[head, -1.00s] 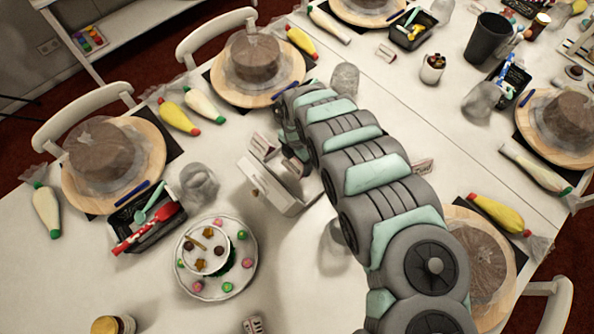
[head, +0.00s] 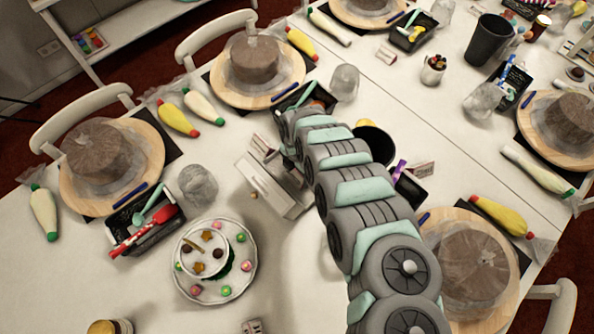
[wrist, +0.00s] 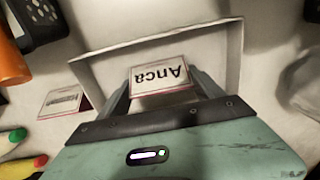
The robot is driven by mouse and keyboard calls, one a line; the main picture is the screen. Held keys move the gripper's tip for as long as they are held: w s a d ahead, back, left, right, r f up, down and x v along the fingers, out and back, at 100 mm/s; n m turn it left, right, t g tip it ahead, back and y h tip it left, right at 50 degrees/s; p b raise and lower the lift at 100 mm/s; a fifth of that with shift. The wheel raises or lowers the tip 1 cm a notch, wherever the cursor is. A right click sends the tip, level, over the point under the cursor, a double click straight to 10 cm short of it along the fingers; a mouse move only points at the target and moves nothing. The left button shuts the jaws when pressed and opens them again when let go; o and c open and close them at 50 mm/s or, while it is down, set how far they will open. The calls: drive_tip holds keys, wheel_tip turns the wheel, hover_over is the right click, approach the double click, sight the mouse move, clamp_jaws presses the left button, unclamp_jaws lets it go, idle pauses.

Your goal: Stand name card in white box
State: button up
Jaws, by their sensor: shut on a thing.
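My gripper (wrist: 165,90) is shut on a white name card (wrist: 160,76) reading "Anca", upside down in the wrist view. The white box (wrist: 225,52) lies around the card and fingertips in that view, its walls showing beyond and to both sides. The card appears within the box's outline; I cannot tell whether its lower edge touches the box floor. In the head view the white box (head: 262,190) sits on the table, with my gripper over its upper right part. The held card is not clear there.
Another name card (wrist: 62,102) stands outside the box, to its left in the wrist view. A decorated cake plate (head: 216,290), a utensil tray (head: 146,236) and a clear cup (head: 198,184) are nearby. A black container (head: 378,144) stands right of my arm.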

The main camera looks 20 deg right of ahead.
drive_tip(key=o, duration=1.3)
drive_tip(key=shift+f, duration=0.1)
wheel_tip(320, 180, up, 12)
drive_tip(key=p, duration=0.2)
drive_tip(key=shift+r+p, duration=0.2)
drive_tip(key=shift+p, duration=0.1)
